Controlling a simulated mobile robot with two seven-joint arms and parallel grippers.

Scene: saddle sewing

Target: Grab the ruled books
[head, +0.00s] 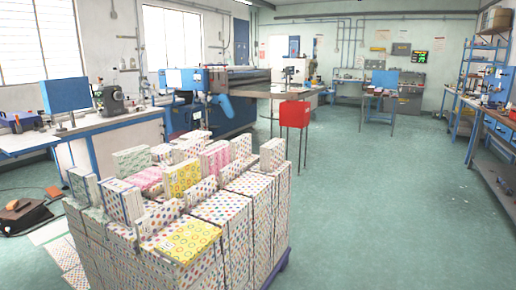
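A large block of stacked books (224,210) with patterned covers stands close in front of me, left of the picture's middle. Most covers are white with coloured dots. On top, several books stand upright or lie loose, among them a yellow-patterned book (183,178), a pink-patterned book (215,160) and a white book at the right end (273,154). A yellow-covered book (186,240) lies flat at the near corner. I cannot tell from the covers which books are ruled. Neither of my grippers is in view.
The stack rests on a dark blue base (283,262). A white workbench (90,130) stands left behind it, with a blue machine (225,110) beyond. A red box on thin legs (295,114) stands behind the stack. A blue bench (495,150) lines the right wall. The green floor (390,210) between is clear.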

